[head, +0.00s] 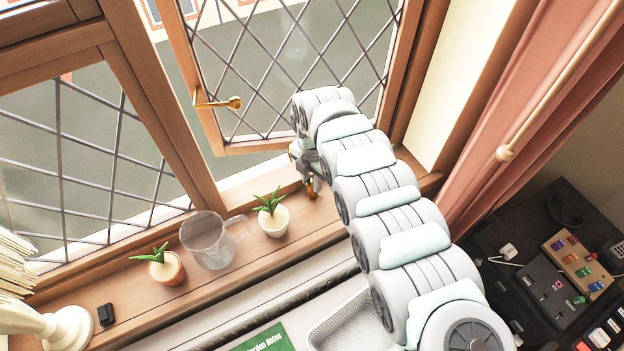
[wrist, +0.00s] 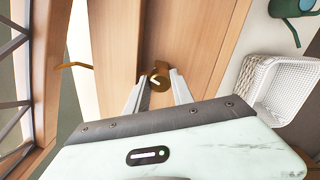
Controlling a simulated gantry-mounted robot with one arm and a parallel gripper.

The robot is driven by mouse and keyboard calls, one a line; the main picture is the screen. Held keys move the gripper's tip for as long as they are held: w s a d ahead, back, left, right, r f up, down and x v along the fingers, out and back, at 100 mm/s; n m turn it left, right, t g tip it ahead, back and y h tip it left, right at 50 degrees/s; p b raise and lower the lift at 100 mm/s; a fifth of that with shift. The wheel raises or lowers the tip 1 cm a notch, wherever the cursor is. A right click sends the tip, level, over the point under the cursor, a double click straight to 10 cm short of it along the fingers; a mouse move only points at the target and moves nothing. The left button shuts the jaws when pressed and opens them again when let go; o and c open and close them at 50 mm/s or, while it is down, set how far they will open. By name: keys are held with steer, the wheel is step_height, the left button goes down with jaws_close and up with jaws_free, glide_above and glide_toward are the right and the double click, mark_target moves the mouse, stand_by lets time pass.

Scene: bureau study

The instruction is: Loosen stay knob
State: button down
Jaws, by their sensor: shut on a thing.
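The stay knob (wrist: 158,77) is a small round brass knob with a pale mark on it, at the wooden sill in the wrist view. My gripper (wrist: 158,82) has one finger on each side of it and is shut on it. In the head view my gripper (head: 308,178) reaches down to the sill beside the open casement (head: 290,70). A bit of brass (head: 311,190) shows just below it there; the rest is hidden by my gripper and arm.
On the sill (head: 205,290) stand a clear jug (head: 208,243) and two potted plants (head: 273,219) (head: 162,268), left of my gripper. A white basket (wrist: 285,88) lies nearby. A brass handle (head: 220,103) juts from the casement. A pink curtain (head: 525,120) hangs right of my arm.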

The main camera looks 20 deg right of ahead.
mark_target(312, 182)
steer(key=shift+r, duration=0.1)
steer(key=c, duration=1.1)
jaws_free()
step_height(312, 182, up, 11)
steer(key=b, duration=0.2)
steer(key=shift+b, duration=0.35)
